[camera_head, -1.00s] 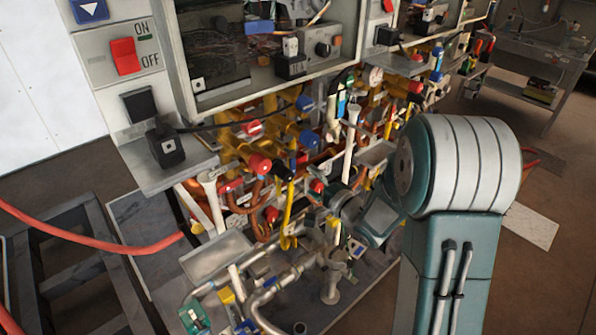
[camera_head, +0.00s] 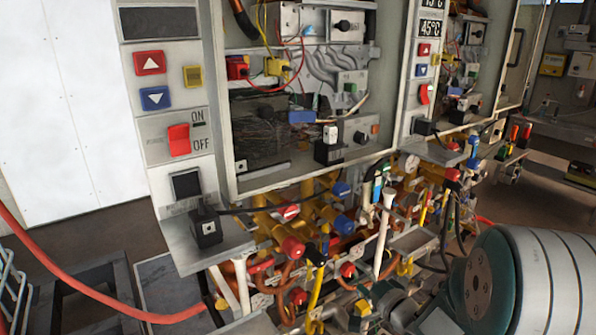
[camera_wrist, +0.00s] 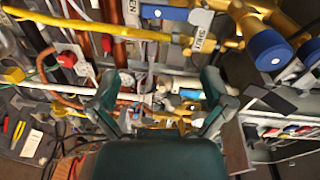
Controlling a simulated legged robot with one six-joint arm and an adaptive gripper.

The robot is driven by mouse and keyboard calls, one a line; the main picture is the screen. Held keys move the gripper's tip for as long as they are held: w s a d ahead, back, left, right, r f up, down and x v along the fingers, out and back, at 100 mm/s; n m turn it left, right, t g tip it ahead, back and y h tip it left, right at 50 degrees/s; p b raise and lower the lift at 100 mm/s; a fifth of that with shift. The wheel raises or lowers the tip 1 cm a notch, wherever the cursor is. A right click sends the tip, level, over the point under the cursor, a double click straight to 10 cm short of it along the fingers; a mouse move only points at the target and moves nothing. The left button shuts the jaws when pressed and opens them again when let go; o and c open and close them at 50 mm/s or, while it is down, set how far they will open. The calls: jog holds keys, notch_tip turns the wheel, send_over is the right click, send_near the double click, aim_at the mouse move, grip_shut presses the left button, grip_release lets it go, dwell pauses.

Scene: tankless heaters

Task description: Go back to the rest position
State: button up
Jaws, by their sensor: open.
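My gripper (camera_wrist: 165,105) shows in the wrist view with its two green fingers spread apart and nothing between them. Behind the fingers are pipes and a yellow rod (camera_wrist: 110,30), with a blue valve cap (camera_wrist: 268,48) at the right. In the head view my arm's round joint stands at the lower right, and the gripper's fingers cannot be made out there. The heater unit (camera_head: 300,180) fills the middle of the head view, with its open front and yellow pipes below. Its red ON/OFF switch (camera_head: 179,139) is at the left.
A red hose (camera_head: 100,295) runs across the lower left in front of a dark metal frame (camera_head: 95,290). A second heater panel (camera_head: 430,60) stands to the right. A workbench (camera_head: 560,170) is at the far right. Pipes and valves crowd the space below the heaters.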

jog(key=s+d+r+n+g+h, duration=0.3)
jog(key=s+r+n+h, duration=0.25)
jog(key=r+h, duration=0.3)
jog(key=s+a+n+g, duration=0.2)
jog(key=s+g, duration=0.1)
jog(key=s, duration=0.7)
jog(key=s+a+n+g, duration=0.3)
jog(key=s, duration=0.7)
jog(key=shift+s+a+r+g+y, duration=0.25)
jog(key=shift+a+r+g+y, duration=0.1)
jog(key=shift+g+y, duration=0.1)
